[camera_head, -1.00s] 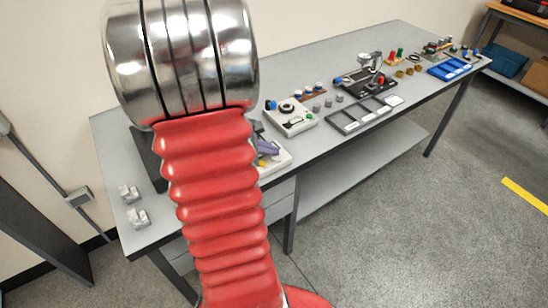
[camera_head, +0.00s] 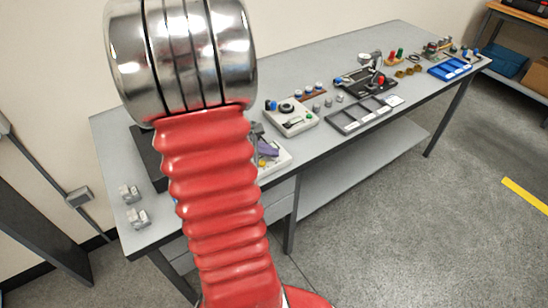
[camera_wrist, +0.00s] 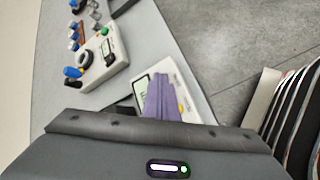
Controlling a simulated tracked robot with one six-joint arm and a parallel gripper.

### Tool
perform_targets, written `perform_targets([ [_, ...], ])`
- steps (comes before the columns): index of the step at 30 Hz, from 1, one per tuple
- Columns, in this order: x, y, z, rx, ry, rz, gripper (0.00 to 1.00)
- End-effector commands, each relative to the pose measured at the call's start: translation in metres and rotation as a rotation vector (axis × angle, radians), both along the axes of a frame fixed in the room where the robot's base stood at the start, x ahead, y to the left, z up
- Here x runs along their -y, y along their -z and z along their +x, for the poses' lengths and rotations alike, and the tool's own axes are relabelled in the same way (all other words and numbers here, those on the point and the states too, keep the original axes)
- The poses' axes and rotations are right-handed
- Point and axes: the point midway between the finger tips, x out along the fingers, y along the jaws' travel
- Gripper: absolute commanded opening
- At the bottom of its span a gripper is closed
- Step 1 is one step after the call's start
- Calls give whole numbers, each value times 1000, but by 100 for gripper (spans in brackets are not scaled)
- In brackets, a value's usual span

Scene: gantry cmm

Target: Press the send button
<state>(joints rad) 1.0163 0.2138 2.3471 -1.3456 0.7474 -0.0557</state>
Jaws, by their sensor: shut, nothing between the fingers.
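A white box with a small grey screen (camera_wrist: 140,88) and a yellow button (camera_wrist: 181,107) sits near the front edge of the bench. In the head view the white box (camera_head: 279,163) is partly hidden behind my arm, and its yellow button (camera_head: 262,163) shows beside it. My gripper (camera_wrist: 160,84) has purple fingers, shut and empty, over this box. They also show as a purple shape in the head view (camera_head: 268,148) and cover part of the panel. I cannot tell whether they touch it. No readable label marks a send button.
A second white control box (camera_wrist: 95,61) has a dial, a blue knob and a green button (camera_wrist: 104,31). A grey compartment tray (camera_head: 345,124), a black fixture (camera_head: 365,82) and a blue tray (camera_head: 449,69) stand farther right. Two small metal blocks (camera_head: 136,218) lie at left.

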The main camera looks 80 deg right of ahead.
Motion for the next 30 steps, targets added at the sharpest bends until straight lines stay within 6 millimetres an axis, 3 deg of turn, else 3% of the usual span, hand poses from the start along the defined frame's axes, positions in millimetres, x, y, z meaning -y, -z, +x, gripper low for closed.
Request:
perform_targets([
  [30, 0, -24, 0, 1, 1, -2, 0],
])
